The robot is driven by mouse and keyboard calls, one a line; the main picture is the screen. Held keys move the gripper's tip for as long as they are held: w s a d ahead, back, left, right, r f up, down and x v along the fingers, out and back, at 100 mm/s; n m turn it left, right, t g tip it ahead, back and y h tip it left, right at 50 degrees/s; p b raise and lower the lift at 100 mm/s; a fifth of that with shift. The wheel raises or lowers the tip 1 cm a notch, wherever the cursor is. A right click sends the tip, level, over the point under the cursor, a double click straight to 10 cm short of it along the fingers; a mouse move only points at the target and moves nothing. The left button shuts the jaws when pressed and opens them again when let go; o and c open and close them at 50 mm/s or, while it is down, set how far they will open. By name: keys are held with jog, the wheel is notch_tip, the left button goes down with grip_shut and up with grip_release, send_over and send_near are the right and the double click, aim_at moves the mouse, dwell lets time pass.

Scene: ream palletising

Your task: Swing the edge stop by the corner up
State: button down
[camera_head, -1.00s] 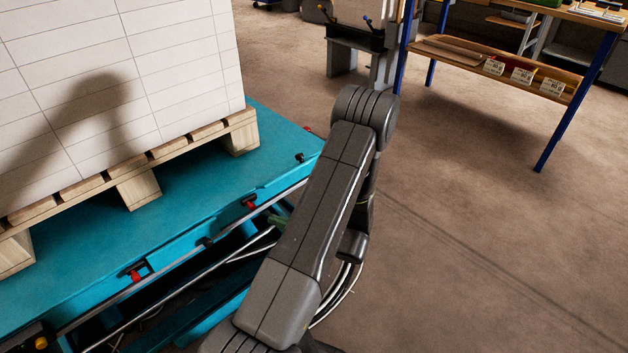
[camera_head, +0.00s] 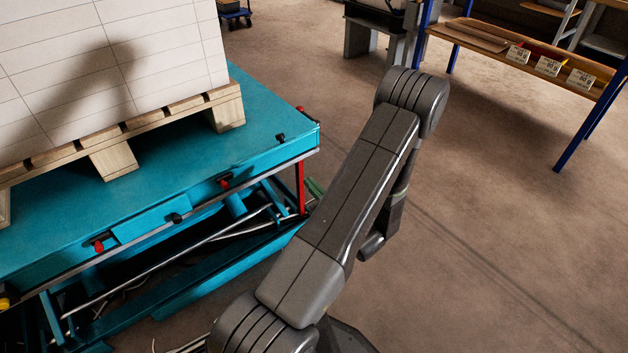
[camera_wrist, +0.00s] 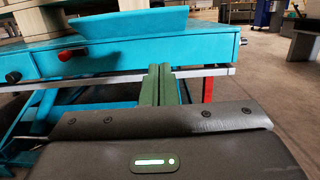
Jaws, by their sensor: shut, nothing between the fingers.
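A red bar (camera_head: 300,187), which looks like the edge stop by the corner, hangs down below the rail at the near right corner of the teal lift table (camera_head: 262,100). In the wrist view the red bar (camera_wrist: 207,90) shows just right of my gripper (camera_wrist: 158,72). The green fingers are together and empty, in front of the table's rail. A gap shows between fingers and bar in the picture; their depth apart is hard to tell. In the head view my arm hides most of the gripper; only a bit of green shows right of the bar.
A pallet (camera_head: 112,160) with a tall white stack (camera_head: 110,60) stands on the table. Red and black knobs line the table's side. A shelf rack (camera_head: 520,60) with blue legs stands at the back right. The brown floor right of my arm is clear.

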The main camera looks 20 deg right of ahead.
jog(key=w+a+r+b, duration=0.2)
jog(key=w+a+r, duration=0.1)
jog(key=w, duration=0.6)
jog(key=shift+w+a+r, duration=0.25)
jog(key=shift+w+r, duration=0.05)
jog(key=shift+r, duration=0.35)
jog(key=shift+r+g+p, duration=0.3)
jog(key=shift+r+p, duration=0.05)
jog(key=shift+p, duration=0.3)
